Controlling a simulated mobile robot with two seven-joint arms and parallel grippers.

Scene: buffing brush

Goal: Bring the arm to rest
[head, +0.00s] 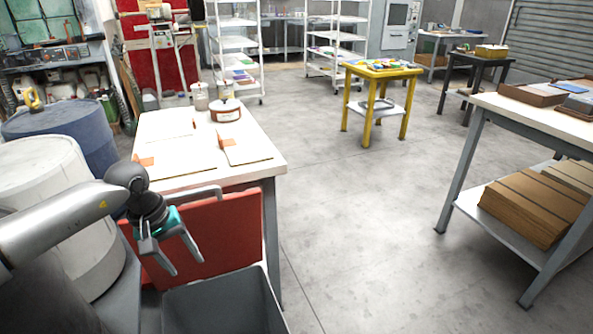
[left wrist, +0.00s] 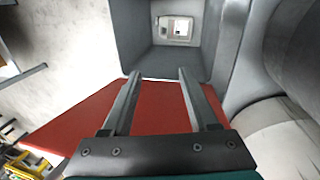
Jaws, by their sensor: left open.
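My left gripper (head: 186,267) is open and empty in the head view, with its two fingers pointing down. It hangs in front of a red panel (head: 232,235) beside the white-topped table. In the left wrist view the open fingers (left wrist: 158,73) show nothing between them. They point toward a grey bin (left wrist: 125,35) with a small pale item (left wrist: 176,27) deep inside. The bin also shows in the head view (head: 222,303), just right of and below the gripper. My right gripper is not in view.
The white-topped table (head: 255,150) holds flat boards, small orange blocks and a round brown-banded container (head: 227,111). Blue (head: 65,125) and white (head: 60,175) drums stand at left. A yellow table (head: 380,72) and a workbench (head: 535,115) stand beyond open floor.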

